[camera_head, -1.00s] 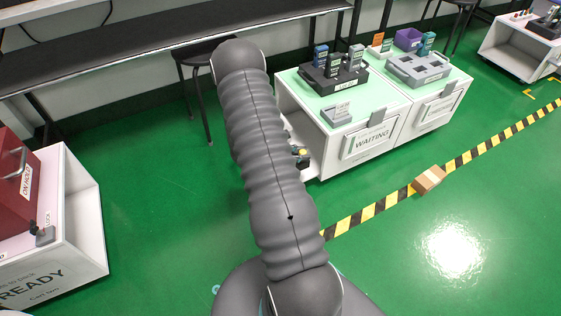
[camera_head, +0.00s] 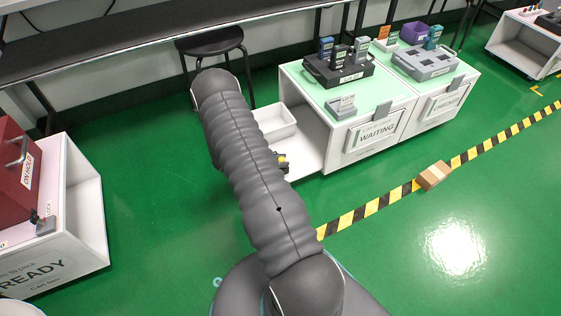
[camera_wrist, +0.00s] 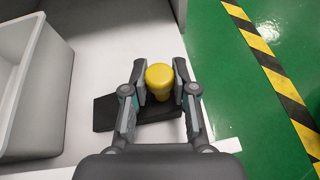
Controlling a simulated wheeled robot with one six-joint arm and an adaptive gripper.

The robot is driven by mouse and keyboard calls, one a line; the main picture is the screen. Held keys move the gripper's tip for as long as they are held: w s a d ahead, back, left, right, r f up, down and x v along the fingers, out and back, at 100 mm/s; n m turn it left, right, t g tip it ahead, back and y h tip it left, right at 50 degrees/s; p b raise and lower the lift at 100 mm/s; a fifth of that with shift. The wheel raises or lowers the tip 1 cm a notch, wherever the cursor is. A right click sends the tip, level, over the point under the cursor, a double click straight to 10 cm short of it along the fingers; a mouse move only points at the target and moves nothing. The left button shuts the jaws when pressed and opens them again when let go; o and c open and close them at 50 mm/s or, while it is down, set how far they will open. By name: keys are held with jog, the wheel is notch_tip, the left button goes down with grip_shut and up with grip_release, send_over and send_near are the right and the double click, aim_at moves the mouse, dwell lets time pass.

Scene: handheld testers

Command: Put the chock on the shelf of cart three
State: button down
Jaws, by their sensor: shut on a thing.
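The chock is a flat black block (camera_wrist: 104,114) with a round yellow knob (camera_wrist: 159,80). My gripper (camera_wrist: 160,93) is shut on the knob in the wrist view. The chock is over a white shelf (camera_wrist: 85,160); I cannot tell if it touches. In the head view the chock (camera_head: 283,160) shows small beside my arm, at the open left end of the cart marked WAITING (camera_head: 376,132). My arm hides my gripper there. The cart's number is not legible.
A light bin (camera_head: 275,122) stands on that cart's lower shelf; it also shows left of the chock in the wrist view (camera_wrist: 45,90). A black stool (camera_head: 210,40) is behind. The READY cart (camera_head: 85,215) is left. A small carton (camera_head: 434,175) lies on the striped floor line.

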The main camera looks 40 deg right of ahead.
jog(key=c, duration=0.9)
grip_release()
